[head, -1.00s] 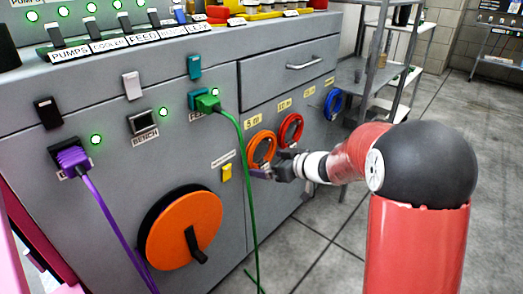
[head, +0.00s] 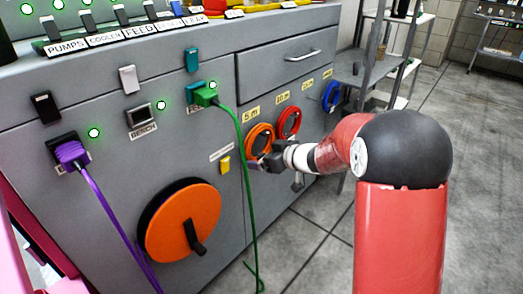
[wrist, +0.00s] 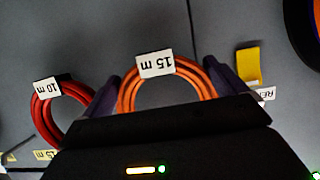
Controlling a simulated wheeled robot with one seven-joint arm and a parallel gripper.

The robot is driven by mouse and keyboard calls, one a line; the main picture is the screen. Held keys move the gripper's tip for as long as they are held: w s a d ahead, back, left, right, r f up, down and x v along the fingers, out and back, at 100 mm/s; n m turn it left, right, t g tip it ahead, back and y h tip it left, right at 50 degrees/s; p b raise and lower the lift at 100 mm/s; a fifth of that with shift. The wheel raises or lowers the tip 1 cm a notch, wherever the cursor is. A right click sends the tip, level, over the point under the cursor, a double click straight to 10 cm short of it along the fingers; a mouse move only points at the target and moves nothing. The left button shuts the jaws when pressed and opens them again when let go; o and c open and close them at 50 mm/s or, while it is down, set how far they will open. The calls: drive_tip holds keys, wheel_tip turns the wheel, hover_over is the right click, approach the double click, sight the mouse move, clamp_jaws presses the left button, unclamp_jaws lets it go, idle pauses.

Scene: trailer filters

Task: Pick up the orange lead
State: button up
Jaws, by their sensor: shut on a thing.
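The orange lead (head: 257,139) is a coil hanging on the grey panel front, beside the red coil. It also shows in the wrist view (wrist: 127,95), with a white tag reading 15 m at its top. My gripper (head: 261,162) is at the lower part of the orange coil. In the wrist view my gripper's (wrist: 162,90) two purple fingers lie on either side of the orange coil, shut on it. The gripper body hides the rest of the coil there.
A red coil (head: 289,121) hangs close to the right, and a blue coil (head: 331,96) farther right. A green cable (head: 245,170) hangs to the left, near a yellow switch (head: 224,165) and the orange dial (head: 180,224). Grey shelving (head: 380,60) stands behind my arm.

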drive_tip(key=shift+s+d+r, duration=0.15)
drive_tip(key=shift+d+r, duration=0.05)
drive_tip(key=shift+r, duration=0.35)
wheel_tip(320, 180, up, 6)
drive_tip(key=shift+r, duration=0.1)
drive_tip(key=s+d+b, duration=0.2)
drive_tip(key=s+d, duration=1)
drive_tip(key=d, duration=0.3)
drive_tip(key=shift+d+b, duration=0.2)
drive_tip(key=shift+b, duration=0.15)
